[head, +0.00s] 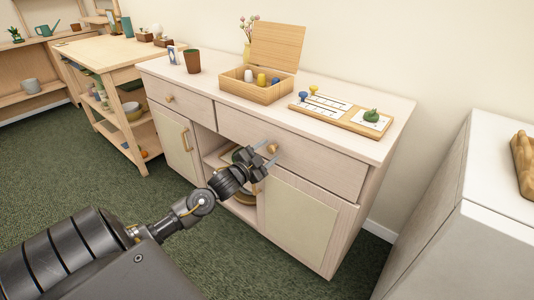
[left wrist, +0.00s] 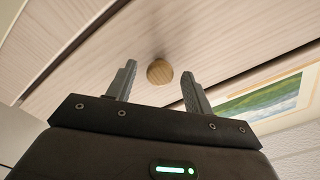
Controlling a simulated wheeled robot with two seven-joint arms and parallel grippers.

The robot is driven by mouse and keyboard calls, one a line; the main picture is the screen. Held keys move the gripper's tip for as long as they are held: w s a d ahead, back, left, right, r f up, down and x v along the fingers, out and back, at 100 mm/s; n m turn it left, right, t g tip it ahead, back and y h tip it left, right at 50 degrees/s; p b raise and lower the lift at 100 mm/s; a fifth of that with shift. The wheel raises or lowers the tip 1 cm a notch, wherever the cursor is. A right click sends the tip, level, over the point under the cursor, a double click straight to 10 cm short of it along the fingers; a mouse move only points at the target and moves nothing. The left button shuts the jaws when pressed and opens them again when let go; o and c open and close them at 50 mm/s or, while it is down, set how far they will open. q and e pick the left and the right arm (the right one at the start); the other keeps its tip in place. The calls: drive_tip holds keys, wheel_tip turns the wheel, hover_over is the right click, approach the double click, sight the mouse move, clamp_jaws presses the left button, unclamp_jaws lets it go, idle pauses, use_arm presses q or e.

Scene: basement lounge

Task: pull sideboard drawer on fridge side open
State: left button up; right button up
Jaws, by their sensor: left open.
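The pale wood sideboard (head: 378,172) stands against the wall with two drawers at the top. The right drawer (head: 325,167), on the side of the white fridge-like unit (head: 440,190), looks shut and has a round wooden knob (head: 273,149). My left gripper (head: 268,154) is at this knob. In the left wrist view, the open left fingers (left wrist: 158,85) stand on either side of the knob (left wrist: 159,71), with gaps to it; whether they reach past it is hard to tell. The left drawer (head: 182,101) looks shut. My right gripper is not in view.
On the sideboard top are an open wooden box (head: 262,93), a board with pegs (head: 335,116), a brown cup (head: 192,62) and a vase (head: 247,50). A cupboard door (head: 295,217) is below the right drawer. Green carpet is in front.

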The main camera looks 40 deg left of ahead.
use_arm(q)
drive_tip(key=shift+w, duration=0.3)
clamp_jaws()
idle(0.3)
